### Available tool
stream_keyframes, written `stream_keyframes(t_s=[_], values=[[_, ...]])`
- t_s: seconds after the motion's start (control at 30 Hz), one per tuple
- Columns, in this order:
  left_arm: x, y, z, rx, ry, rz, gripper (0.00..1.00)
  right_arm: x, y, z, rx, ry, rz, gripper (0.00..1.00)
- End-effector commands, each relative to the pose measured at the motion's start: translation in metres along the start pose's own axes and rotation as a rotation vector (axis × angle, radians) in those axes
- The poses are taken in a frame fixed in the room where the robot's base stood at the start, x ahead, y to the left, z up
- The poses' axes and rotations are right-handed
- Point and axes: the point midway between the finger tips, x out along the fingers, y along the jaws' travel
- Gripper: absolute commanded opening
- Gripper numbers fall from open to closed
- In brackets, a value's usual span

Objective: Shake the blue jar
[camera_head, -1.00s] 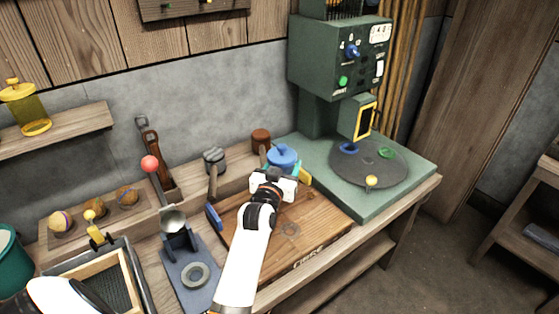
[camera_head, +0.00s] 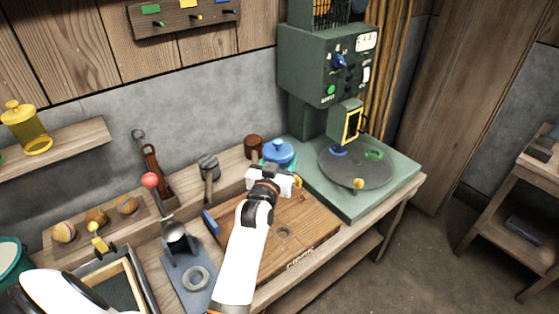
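The blue jar (camera_head: 278,151) has a rounded blue lid with a knob. It appears upright at the middle of the view, above the back of the worktable. My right gripper (camera_head: 276,171) is directly in front of it, seen from behind. Its fingertips and the lower part of the jar are largely hidden by the gripper body, but the jar keeps its place at the gripper and appears held in it, a little raised. My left arm shows only as a white link at the lower left; its gripper is outside the view.
A wooden board (camera_head: 310,236) lies beneath my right arm. A green machine (camera_head: 323,75) with a round plate (camera_head: 352,172) stands to the right. A brown mallet (camera_head: 254,147), grey-headed hammer (camera_head: 208,166) and red-knobbed lever (camera_head: 150,181) are nearby. A yellow jar (camera_head: 24,127) stands on the left shelf.

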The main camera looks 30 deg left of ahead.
Motion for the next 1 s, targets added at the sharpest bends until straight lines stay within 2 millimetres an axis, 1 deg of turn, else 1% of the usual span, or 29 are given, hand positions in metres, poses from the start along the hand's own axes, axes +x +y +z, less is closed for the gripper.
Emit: stream_keyframes(t_s=[0.03,0.1,0.17,0.43,0.5,0.57,0.7,0.8,1.0], values=[[0.0,0.0,0.022,0.001,-0.003,0.0,0.25,-0.021,0.0,0.002,0.0,0.0,0.0,0.46],[0.0,0.0,0.031,0.002,-0.003,0.0,0.25,-0.031,0.0,0.003,0.0,0.0,0.0,0.46],[0.0,0.0,0.034,0.002,-0.002,0.0,0.25,-0.034,0.0,0.003,0.0,0.0,0.001,0.46],[0.0,0.0,0.03,0.0,-0.003,0.0,0.25,-0.029,0.001,0.003,0.001,0.0,0.002,0.46],[0.0,0.0,0.024,0.001,-0.002,0.0,0.25,-0.026,0.002,0.002,0.001,0.0,0.003,0.46],[0.0,0.0,0.014,0.001,-0.001,0.0,0.25,-0.019,0.002,0.002,0.001,0.0,0.003,0.46],[0.0,0.0,-0.024,0.001,0.0,0.0,0.25,0.005,0.003,-0.001,0.001,0.0,0.003,0.46],[0.0,0.0,-0.042,0.001,-0.002,0.0,0.25,0.016,0.003,-0.002,0.001,0.0,0.003,0.46],[0.0,0.0,-0.039,0.0,-0.005,0.0,0.25,0.012,0.003,-0.001,0.001,0.0,0.003,0.46]])
